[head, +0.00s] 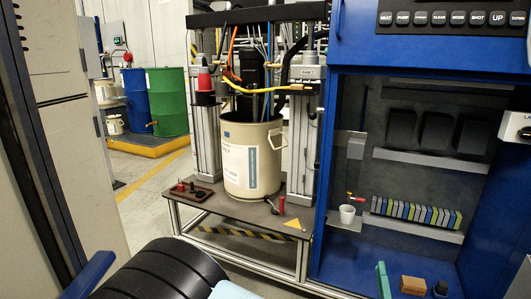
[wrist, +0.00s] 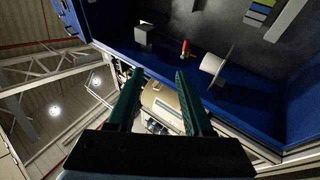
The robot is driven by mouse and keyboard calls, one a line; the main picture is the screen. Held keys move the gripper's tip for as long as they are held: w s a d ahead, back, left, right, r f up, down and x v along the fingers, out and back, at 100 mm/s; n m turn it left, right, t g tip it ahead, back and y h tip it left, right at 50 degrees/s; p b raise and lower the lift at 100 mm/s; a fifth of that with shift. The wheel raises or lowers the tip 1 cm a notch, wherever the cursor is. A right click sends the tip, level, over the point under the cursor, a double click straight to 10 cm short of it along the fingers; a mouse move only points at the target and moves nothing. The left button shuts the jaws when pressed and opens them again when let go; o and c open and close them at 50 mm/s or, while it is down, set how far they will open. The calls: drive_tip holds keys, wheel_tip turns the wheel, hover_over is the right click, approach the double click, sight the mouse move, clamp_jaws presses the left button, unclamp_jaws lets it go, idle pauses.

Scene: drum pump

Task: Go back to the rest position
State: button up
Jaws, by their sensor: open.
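My gripper (wrist: 156,80) shows in the wrist view with its two dark green fingers spread apart. Nothing is between them but the distant background. Beyond and between the fingertips is the cream drum (wrist: 163,103). The blue cabinet (wrist: 110,20) is close by on the upper and right side of the tilted wrist view. In the head view the black, ribbed part of my arm shows at the bottom left. I cannot make out my whole gripper there.
In the head view the blue cabinet (head: 430,55) fills the right, with a white cup (head: 347,214), a row of coloured blocks (head: 415,213), a teal piece (head: 382,280) and a tan block (head: 412,285). The cream drum (head: 240,165) stands on the pump frame's table (head: 225,205). A grey panel stands left.

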drive_tip(key=w+a+r+n+g+y, duration=0.1)
drive_tip(key=w+a+n+g+y, duration=0.35)
drive_tip(key=a+n+y, duration=0.4)
drive_tip(key=w+a+r+n+g+y, duration=0.2)
drive_tip(key=w+a+n+g+y, duration=0.1)
drive_tip(key=a+n+g+y, duration=0.45)
drive_tip(key=s+a+r+n+g+h, duration=0.2)
drive_tip(key=s+a+n+g, duration=0.1)
drive_tip(key=a+n+g, duration=0.5)
drive_tip(key=s+a+r+n+g+h, duration=0.1)
drive_tip(key=s+a+n+g+h, duration=0.2)
drive_tip(key=a+n+g, duration=0.35)
drive_tip(key=s+a+r+n+t+h, duration=0.1)
drive_tip(key=a+r+n+t+h, duration=0.15)
drive_tip(key=r+n+h, duration=0.6)
drive_tip(key=s+a+r+n+t+h, duration=0.15)
drive_tip(key=a+r+n, duration=0.3)
drive_tip(key=n, duration=0.85)
wheel_tip(320, 180, up, 28)
drive_tip(key=p, duration=2.8)
drive_tip(key=shift+d+r+m+y, duration=0.15)
drive_tip(key=shift+r+m+y, duration=0.05)
drive_tip(key=shift+m+y, duration=0.1)
